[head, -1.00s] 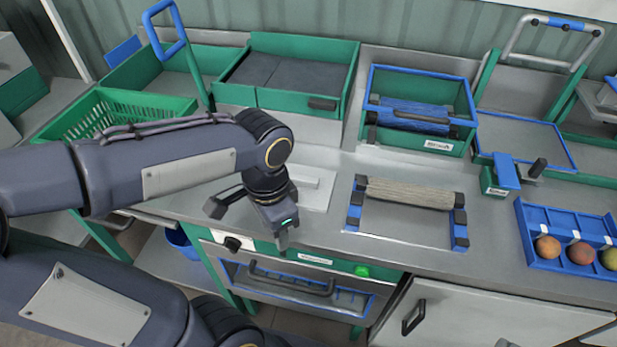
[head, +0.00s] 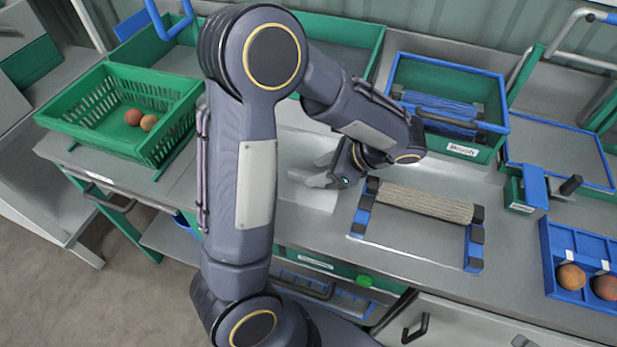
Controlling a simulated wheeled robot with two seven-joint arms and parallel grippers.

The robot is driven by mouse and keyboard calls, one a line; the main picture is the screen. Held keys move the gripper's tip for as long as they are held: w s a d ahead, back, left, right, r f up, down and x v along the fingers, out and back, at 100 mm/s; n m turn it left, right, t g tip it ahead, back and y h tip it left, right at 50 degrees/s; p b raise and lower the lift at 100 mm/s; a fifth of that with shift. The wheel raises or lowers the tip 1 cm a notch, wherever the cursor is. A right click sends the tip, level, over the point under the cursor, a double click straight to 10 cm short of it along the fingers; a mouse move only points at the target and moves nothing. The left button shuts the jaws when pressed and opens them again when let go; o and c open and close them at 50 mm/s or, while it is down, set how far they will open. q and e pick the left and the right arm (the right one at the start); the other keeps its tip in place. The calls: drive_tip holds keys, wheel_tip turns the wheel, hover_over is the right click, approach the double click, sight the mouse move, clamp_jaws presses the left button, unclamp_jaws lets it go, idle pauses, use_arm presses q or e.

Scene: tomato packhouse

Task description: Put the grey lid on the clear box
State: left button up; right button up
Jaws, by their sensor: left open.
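My left gripper (head: 322,170) is open over the middle of the grey bench, with its fingers pointing left in the picture. Its fingers are above or at a pale, flat, whitish-grey panel (head: 318,201), which the gripper and arm partly cover. I cannot tell whether the fingers touch the panel, or whether it is the grey lid or part of the clear box. I can make out no clear box with certainty. My left arm hides much of the bench's back left. My right gripper is not in view.
A roller on a blue-ended frame (head: 424,203) stands right of my gripper. A green basket (head: 85,128) with orange-red fruits is at left. A blue-rimmed green box (head: 458,152) stands behind. A blue fruit tray (head: 561,240) and a small green-and-blue block (head: 534,187) are at right.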

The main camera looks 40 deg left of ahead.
use_arm(q)
drive_tip(key=shift+x, duration=1.5)
clamp_jaws()
drive_tip(key=shift+r, duration=0.1)
drive_tip(key=shift+r, duration=0.45)
wheel_tip(320, 180, up, 3)
drive_tip(key=shift+f, duration=0.25)
drive_tip(key=s+d+r, duration=0.7)
drive_tip(key=s+r, duration=0.2)
drive_tip(key=s, duration=0.3)
drive_tip(key=shift+d+r, duration=0.15)
drive_tip(key=shift+r, duration=0.1)
